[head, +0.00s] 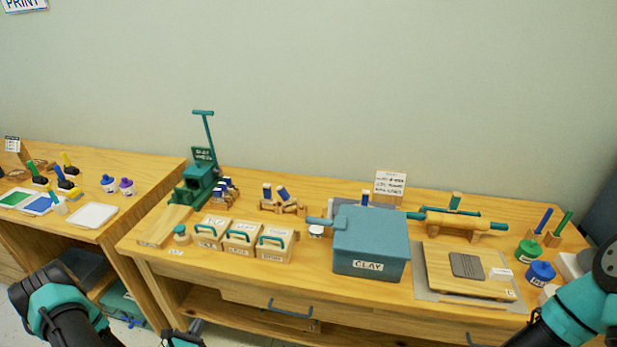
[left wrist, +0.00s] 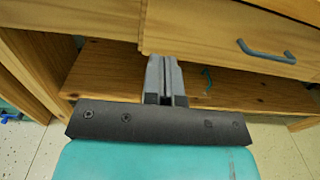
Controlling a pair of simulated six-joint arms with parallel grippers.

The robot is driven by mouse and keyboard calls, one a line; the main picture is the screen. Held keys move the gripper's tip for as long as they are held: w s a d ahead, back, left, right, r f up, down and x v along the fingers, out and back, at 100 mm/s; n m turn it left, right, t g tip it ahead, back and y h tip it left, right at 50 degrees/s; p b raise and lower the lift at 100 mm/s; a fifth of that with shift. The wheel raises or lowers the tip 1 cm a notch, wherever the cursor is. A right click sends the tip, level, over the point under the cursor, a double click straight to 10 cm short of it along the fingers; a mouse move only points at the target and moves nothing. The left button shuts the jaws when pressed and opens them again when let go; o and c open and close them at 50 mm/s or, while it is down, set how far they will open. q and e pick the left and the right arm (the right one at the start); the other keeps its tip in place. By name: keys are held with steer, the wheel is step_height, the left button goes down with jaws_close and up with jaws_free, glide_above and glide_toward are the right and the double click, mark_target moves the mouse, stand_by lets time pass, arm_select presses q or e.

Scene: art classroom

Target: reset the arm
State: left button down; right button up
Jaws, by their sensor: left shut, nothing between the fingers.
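My left gripper (head: 195,326) is low in the head view, in front of the wooden table (head: 150,262) and below its top. In the left wrist view its two grey fingers (left wrist: 166,80) lie together, empty, pointing at the table's front and lower shelf. The left arm's teal and black links fill the lower left corner of the head view. My right arm (head: 570,318) comes in at the lower right; its gripper is out of the picture.
A teal clay box (head: 370,240), small drawer boxes (head: 243,236), a green clay press (head: 197,178) and a wooden board (head: 465,270) stand on the table. A drawer handle (head: 290,308) sticks out in front, also in the left wrist view (left wrist: 265,52). A paint table (head: 140,185) stands left.

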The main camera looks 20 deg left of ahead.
arm_select(q)
steer(key=d+r+m+g+h, duration=0.2)
steer(key=d+m+g+h, duration=0.45)
steer(key=d+h, duration=0.9)
steer(key=s+d+f+m+g+y, duration=0.35)
steer(key=s+d+m+g, duration=0.65)
steer(key=m+g, duration=0.7)
steer(key=w+d+r+m+t+y, duration=0.1)
steer(key=w+m+t+y, duration=0.4)
steer(key=w+m, duration=0.7)
steer(key=shift+w+d+t+y, duration=0.3)
steer(key=shift+w+d+t, duration=0.25)
steer(key=shift+w+t, duration=0.2)
steer(key=shift+s, duration=0.1)
